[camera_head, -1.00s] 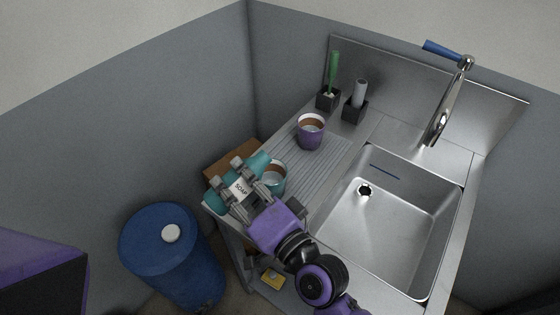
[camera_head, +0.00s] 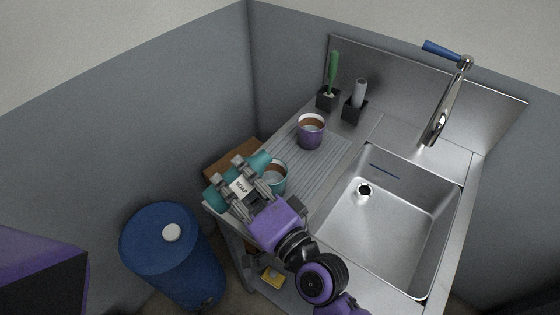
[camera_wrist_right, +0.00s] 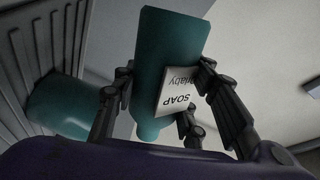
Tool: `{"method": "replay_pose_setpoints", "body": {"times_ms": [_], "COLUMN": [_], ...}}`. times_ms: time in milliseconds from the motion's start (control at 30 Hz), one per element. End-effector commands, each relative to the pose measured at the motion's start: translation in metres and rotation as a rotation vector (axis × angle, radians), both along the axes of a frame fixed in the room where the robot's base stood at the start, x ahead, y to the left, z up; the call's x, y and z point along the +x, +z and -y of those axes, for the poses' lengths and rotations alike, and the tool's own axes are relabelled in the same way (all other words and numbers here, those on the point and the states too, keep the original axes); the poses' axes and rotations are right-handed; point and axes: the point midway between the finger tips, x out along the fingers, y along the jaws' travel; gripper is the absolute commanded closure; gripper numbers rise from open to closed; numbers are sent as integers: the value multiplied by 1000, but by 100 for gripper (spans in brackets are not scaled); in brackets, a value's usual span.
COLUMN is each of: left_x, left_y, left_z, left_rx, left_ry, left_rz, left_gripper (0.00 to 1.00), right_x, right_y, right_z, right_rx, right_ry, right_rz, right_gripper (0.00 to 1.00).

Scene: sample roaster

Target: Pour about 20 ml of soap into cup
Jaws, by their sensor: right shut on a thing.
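The soap bottle (camera_head: 242,187) is teal with a white SOAP label. My right gripper (camera_head: 228,173) is shut on its middle and holds it tilted over, above the near left end of the counter. In the right wrist view the bottle (camera_wrist_right: 172,45) sits between the fingers and narrows toward the lower end. A teal cup (camera_head: 279,181) stands upright on the counter just right of the bottle, partly hidden by it and the gripper. It also shows in the wrist view (camera_wrist_right: 60,105). I cannot see any soap flowing. My left gripper is out of view.
A purple cup (camera_head: 311,138) stands farther back on the ribbed drainboard (camera_head: 320,170). Black holders with a green brush (camera_head: 334,75) and a grey item (camera_head: 360,92) stand behind it. The sink (camera_head: 390,225) and faucet are right. A blue barrel (camera_head: 165,250) stands left, below the counter.

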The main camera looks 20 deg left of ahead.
Motion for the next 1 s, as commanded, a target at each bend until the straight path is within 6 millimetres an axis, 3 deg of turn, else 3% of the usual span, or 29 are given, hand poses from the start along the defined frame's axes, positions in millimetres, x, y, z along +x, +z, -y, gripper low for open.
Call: {"method": "replay_pose_setpoints", "body": {"times_ms": [1000], "left_x": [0], "left_y": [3], "left_z": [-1], "left_rx": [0], "left_ry": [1], "left_rz": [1], "left_gripper": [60], "right_x": [0], "right_y": [0], "right_z": [0], "right_rx": [37], "right_ry": [0], "right_rz": [-50], "right_gripper": [94]}}
